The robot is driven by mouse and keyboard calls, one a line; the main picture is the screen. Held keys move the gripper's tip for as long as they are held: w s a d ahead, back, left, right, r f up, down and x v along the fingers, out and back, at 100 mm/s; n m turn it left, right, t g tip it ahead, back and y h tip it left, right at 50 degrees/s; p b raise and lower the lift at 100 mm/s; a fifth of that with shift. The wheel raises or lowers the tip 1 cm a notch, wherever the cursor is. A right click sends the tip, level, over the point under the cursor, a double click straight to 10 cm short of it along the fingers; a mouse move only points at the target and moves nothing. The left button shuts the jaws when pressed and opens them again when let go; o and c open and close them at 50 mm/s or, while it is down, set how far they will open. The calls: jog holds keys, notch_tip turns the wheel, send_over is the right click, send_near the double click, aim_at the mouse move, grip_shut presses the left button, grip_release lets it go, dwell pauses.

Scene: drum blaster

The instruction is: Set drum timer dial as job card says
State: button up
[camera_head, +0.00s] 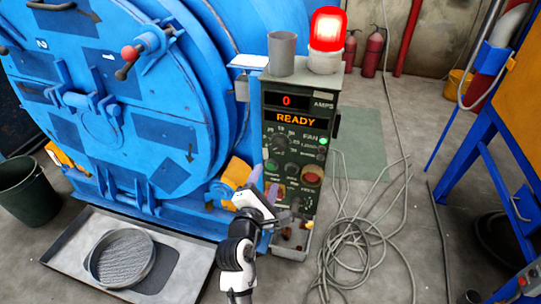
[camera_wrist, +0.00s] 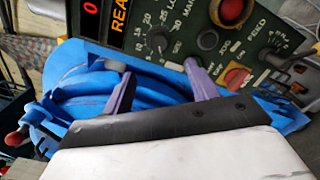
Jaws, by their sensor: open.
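The timer dial (camera_head: 280,142) is a dark round knob on the upper left of the green control panel (camera_head: 327,135), below the lit READY display. In the wrist view the dial (camera_wrist: 158,43) has a printed scale around it, with 15, 20, 25 and 30 legible. Its exact pointer setting is too small to tell. My gripper (camera_head: 264,184) is low in front of the panel's left side, below the dial. In the wrist view its purple fingers (camera_wrist: 157,70) are apart and empty, with the dial beyond them, not touched. I cannot make out a job card's text.
The blue drum (camera_head: 100,100) stands left of the panel. A grey cup (camera_head: 282,54) and a lit red beacon (camera_head: 327,40) stand on the panel box. Other knobs and a red button (camera_head: 312,173) sit close to the dial. Loose cables (camera_head: 365,235) lie on the floor at right.

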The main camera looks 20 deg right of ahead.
aim_at(278, 148)
jog(key=p+x, duration=0.2)
jog(key=x, duration=1.1)
jog(key=shift+w+d, duration=0.15)
jog(key=shift+w, duration=0.1)
jog(key=shift+c, duration=0.5)
jog(key=c, duration=0.9)
